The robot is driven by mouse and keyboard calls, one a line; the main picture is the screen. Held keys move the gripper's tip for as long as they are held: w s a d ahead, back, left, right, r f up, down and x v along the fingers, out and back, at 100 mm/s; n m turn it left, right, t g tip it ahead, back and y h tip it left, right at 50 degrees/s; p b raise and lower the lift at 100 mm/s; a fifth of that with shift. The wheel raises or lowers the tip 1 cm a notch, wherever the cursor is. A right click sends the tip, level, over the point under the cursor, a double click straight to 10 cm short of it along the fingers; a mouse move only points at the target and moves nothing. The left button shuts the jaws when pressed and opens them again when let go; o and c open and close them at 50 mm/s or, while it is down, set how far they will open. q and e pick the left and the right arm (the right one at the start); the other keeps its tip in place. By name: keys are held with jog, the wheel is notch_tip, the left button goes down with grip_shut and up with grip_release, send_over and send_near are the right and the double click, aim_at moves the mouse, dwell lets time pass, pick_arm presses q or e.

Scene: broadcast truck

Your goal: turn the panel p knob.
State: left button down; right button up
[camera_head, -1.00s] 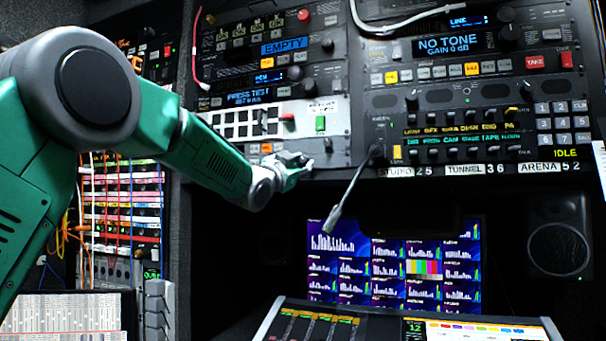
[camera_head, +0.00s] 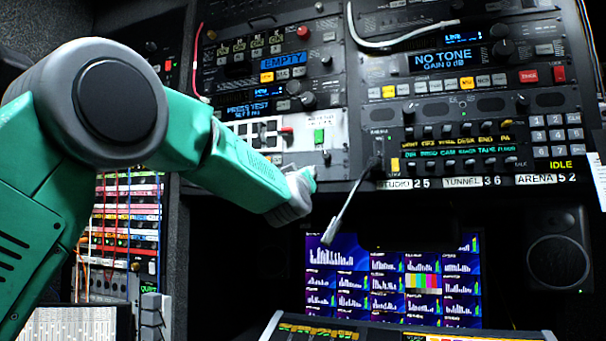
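I cannot read a label that marks panel p, so I cannot tell which knob is its knob. A small dark knob (camera_head: 326,157) sits low on the white-faced panel (camera_head: 334,128), below a green button. My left gripper (camera_head: 304,181) is just below and left of that knob, at the bottom edge of the rack. Its fingers are mostly hidden behind the wrist, so I cannot see whether they are open or touch anything. Other knobs show: a black one (camera_head: 308,100) by the PRESS TEST display and a large one (camera_head: 503,48) by the NO TONE display. My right gripper is out of view.
Another cable (camera_head: 400,40) loops across the upper rack. Below are a monitor wall (camera_head: 395,275), a speaker (camera_head: 558,258) and a console edge.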

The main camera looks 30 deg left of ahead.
pick_arm(q)
jog(key=n+g+y+p, duration=0.1)
jog(key=n+p, duration=0.1)
jog(key=n, duration=0.2)
jog(key=n+g+y+p, duration=0.1)
jog(key=n+g+p, duration=0.1)
jog(key=n, duration=0.2)
jog(key=shift+w+d+p, duration=0.15)
jog(key=shift+d+p, duration=0.05)
jog(key=shift+p, duration=0.15)
jog(key=n+g+p, duration=0.2)
jog(key=n+p, duration=0.1)
jog(key=n, duration=0.2)
jog(key=shift+n, duration=0.4)
jog(key=c, duration=1.4)
grip_release()
jog(key=shift+w, duration=0.1)
jog(key=shift+r, duration=0.25)
